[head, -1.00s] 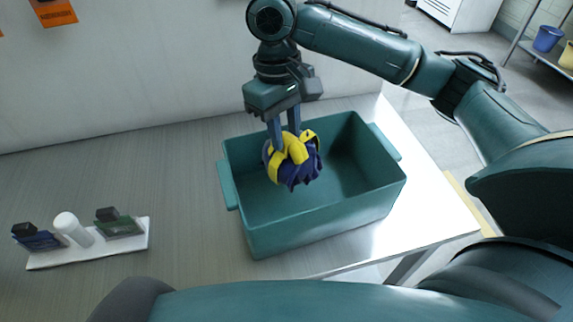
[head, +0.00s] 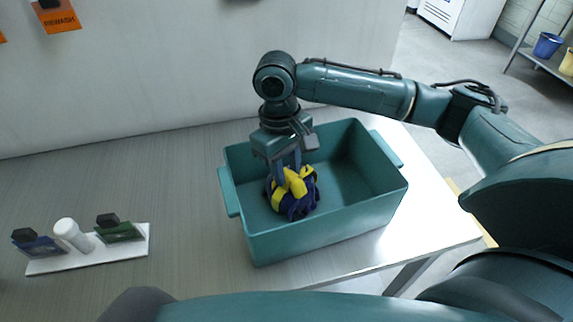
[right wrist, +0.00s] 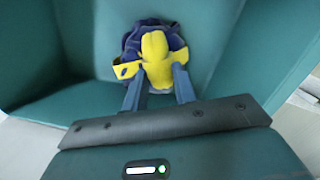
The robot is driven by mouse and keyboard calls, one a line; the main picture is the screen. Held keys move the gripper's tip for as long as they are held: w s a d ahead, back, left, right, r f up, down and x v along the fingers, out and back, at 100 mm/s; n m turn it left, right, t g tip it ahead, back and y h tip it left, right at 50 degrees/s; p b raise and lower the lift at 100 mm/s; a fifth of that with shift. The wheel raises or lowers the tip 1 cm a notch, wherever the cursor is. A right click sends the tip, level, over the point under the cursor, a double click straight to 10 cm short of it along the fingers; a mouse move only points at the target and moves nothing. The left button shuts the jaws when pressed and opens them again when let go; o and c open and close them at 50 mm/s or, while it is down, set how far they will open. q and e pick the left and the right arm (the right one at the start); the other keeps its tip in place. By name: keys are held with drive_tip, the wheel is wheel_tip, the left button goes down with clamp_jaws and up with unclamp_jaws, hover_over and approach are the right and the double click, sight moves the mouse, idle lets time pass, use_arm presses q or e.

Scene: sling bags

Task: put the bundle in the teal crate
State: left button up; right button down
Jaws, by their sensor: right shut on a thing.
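The bundle (head: 296,204) is dark blue cloth with a yellow strap, inside the teal crate (head: 318,243) toward its left side. My right gripper (head: 291,175) points down into the crate and is shut on the bundle's yellow part. In the right wrist view the two fingers (right wrist: 160,88) sit either side of the yellow strap of the bundle (right wrist: 152,44), with the crate walls (right wrist: 235,60) around it. Whether the bundle touches the crate floor I cannot tell. My left gripper does not show.
A white tray (head: 70,266) with a white bottle (head: 72,234) and dark-topped blue and green items stands at the left on the table (head: 170,190). A wall with orange tags (head: 60,18) is behind. The crate's right half is empty.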

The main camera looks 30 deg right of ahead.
drive_tip(key=c, duration=1.1)
unclamp_jaws()
drive_tip(key=r, duration=0.4)
drive_tip(key=w+r, duration=0.1)
drive_tip(key=r, duration=0.7)
drive_tip(key=shift+w+a+r+p, duration=0.1)
drive_tip(key=shift+w+a+p, duration=0.1)
drive_tip(key=shift+a+p, duration=0.1)
